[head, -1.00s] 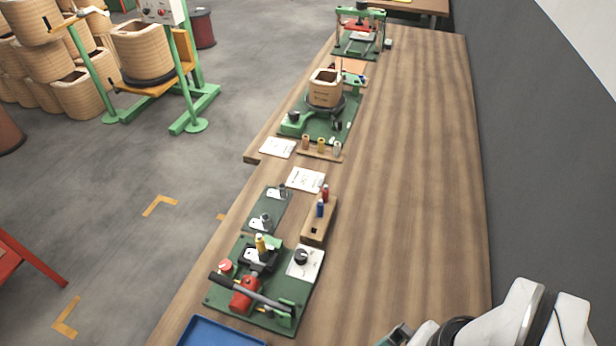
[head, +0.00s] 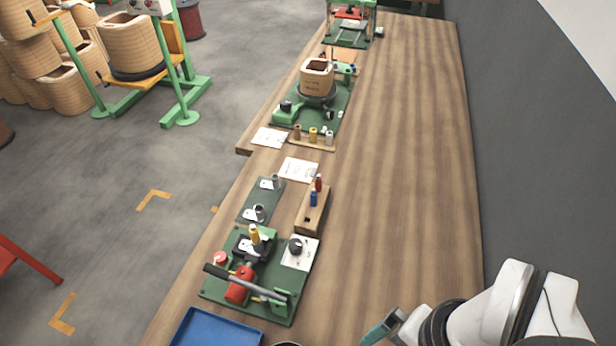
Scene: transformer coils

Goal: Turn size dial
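The size dial appears to be the black knob (head: 295,245) on a white plate (head: 300,262), at the right side of a green base plate (head: 215,289) in the lower middle of the head view. The same base carries a red tool with a black lever (head: 245,282), a yellow-topped piece (head: 254,235) and a red button (head: 220,258). My gripper (head: 380,330) shows at the bottom edge, right of the base and apart from the dial. Its tip is partly cut off, so its opening is unclear. The dial's markings are too small to read.
A blue tray (head: 215,330) lies at the front edge. A wooden block (head: 310,222) with red and blue pegs stands behind the dial. A green plate (head: 262,200) and paper cards (head: 298,169) lie farther back. The right side of the wooden table (head: 410,180) is clear.

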